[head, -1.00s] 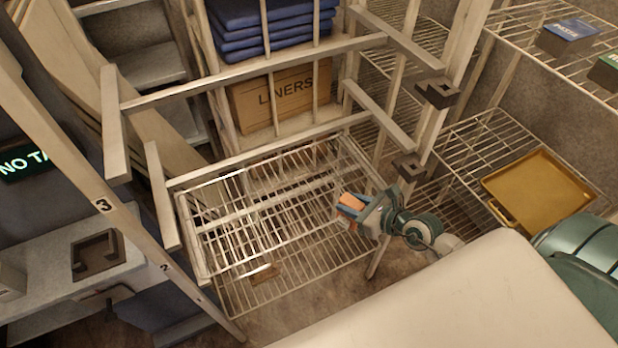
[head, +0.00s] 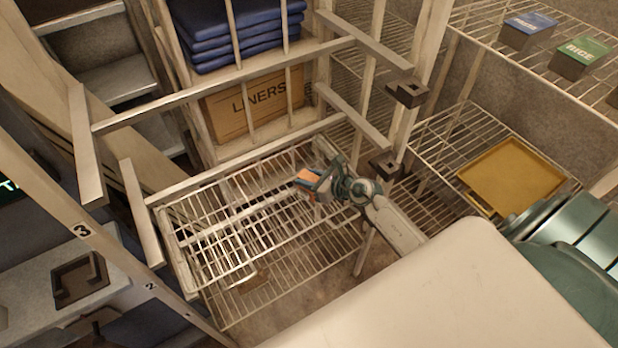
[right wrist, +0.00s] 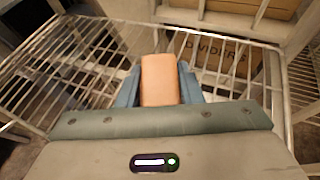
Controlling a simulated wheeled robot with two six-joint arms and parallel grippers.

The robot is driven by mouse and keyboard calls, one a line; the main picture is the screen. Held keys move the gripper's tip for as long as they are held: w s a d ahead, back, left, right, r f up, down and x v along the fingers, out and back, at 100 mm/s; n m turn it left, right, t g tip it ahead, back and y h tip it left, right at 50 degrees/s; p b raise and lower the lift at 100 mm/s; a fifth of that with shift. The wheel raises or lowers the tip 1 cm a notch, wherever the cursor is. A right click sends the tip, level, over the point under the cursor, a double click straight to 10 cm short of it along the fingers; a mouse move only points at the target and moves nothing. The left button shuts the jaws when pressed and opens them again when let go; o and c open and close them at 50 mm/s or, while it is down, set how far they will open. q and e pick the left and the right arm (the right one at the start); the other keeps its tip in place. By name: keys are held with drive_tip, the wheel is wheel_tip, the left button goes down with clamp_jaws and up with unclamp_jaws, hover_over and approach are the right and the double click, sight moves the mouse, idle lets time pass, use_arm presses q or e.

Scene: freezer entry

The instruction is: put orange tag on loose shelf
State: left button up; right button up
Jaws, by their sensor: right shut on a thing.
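The orange tag (right wrist: 160,80) is held between the blue fingers of my right gripper (right wrist: 158,88) in the right wrist view. In the head view my right gripper (head: 309,184) reaches over the wire shelf (head: 215,262), and a small part of the orange tag (head: 303,175) shows at its tip. The tag is above the wires; I cannot tell whether it touches them. The wire shelf has a white rim and sits low in the frame with the liners box. My left gripper is not in view.
A cardboard box marked LINERS (head: 255,104) and folded blue cloths (head: 238,35) stand behind the shelf. Dark brackets (head: 406,94) sit on the right-hand upright. A yellow tray (head: 512,177) lies on the right rack. A small tan piece (head: 250,282) is at the shelf's front.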

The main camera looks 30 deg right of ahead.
drive_tip(key=shift+f, duration=0.2)
drive_tip(key=o, duration=1)
drive_tip(key=shift+r, duration=0.1)
